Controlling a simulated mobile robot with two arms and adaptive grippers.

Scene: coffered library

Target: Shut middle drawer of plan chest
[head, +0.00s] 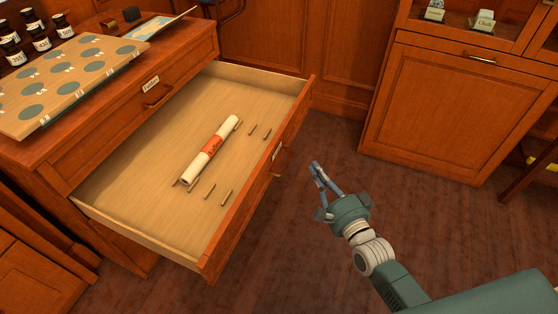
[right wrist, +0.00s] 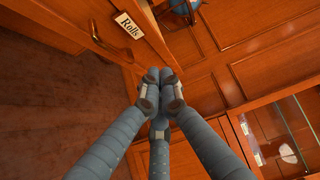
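The wooden plan chest (head: 105,115) stands at the left of the head view. Its middle drawer (head: 228,222) is pulled far out, and I look down into it. In the right wrist view, the drawer front (right wrist: 145,38) bears a "Rolls" label (right wrist: 128,24) and a handle (right wrist: 103,38). My right gripper (head: 315,167) is in front of the drawer front, to its right in the head view, apparently a little apart from it. Its fingertips are together in the right wrist view (right wrist: 160,76), with nothing seen between them. My left gripper is out of view.
A rolled paper with a red band (head: 210,148) and several small pegs (head: 226,197) lie in the drawer. A board with round patches (head: 65,80) and several dark jars (head: 40,40) are on the chest top. A cabinet (head: 455,110) stands at right; the floor between is clear.

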